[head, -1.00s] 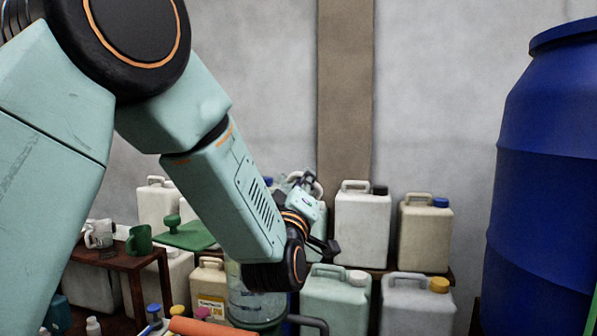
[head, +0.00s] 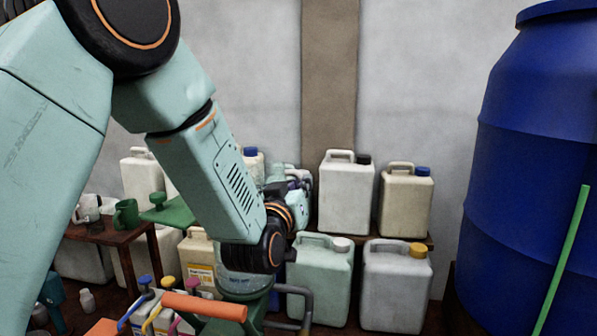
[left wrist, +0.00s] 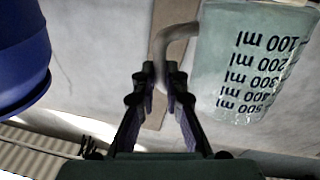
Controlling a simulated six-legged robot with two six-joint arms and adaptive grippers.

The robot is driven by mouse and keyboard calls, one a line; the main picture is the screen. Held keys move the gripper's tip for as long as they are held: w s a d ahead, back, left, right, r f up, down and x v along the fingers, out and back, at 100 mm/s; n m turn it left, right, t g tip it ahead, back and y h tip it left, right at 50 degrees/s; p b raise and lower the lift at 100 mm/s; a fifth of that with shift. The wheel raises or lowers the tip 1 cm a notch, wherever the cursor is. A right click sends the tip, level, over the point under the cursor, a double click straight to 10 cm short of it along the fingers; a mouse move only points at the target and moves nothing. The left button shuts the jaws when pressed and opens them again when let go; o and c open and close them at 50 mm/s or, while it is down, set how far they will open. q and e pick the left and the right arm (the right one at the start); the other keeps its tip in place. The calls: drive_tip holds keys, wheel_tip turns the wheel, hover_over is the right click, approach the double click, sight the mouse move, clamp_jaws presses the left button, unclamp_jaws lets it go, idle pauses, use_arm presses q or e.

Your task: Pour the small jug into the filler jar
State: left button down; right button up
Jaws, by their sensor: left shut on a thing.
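The small jug (left wrist: 248,65) is clear, with black ml marks and a grey handle (left wrist: 172,45). In the left wrist view, which is upside down, my left gripper (left wrist: 160,75) is shut on that handle. The marks show the jug nearly upright. In the head view my left arm mostly hides the gripper and jug behind its wrist. A clear round jar (head: 243,284) in a green holder, perhaps the filler jar, stands below my wrist, its top covered by my arm. My right gripper is not in view.
Several canisters stand behind, such as a white one (head: 347,195), a beige one (head: 406,205) and a pale green one (head: 320,280). A large blue barrel (head: 540,150) and a green rod (head: 565,258) are at right. A small brown table (head: 110,236) is at left.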

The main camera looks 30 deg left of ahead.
use_arm(q)
drive_tip(key=shift+s+a+f+m+g+p, duration=0.1)
drive_tip(key=shift+m+g+p, duration=0.15)
drive_tip(key=shift+m+p, duration=0.3)
drive_tip(key=shift+s+a+f+m+g+p, duration=0.1)
drive_tip(key=shift+m+g+p, duration=0.15)
drive_tip(key=shift+m+p, duration=0.3)
drive_tip(key=shift+w+f, duration=0.1)
drive_tip(key=shift+w, duration=0.05)
drive_tip(key=shift+s, duration=0.2)
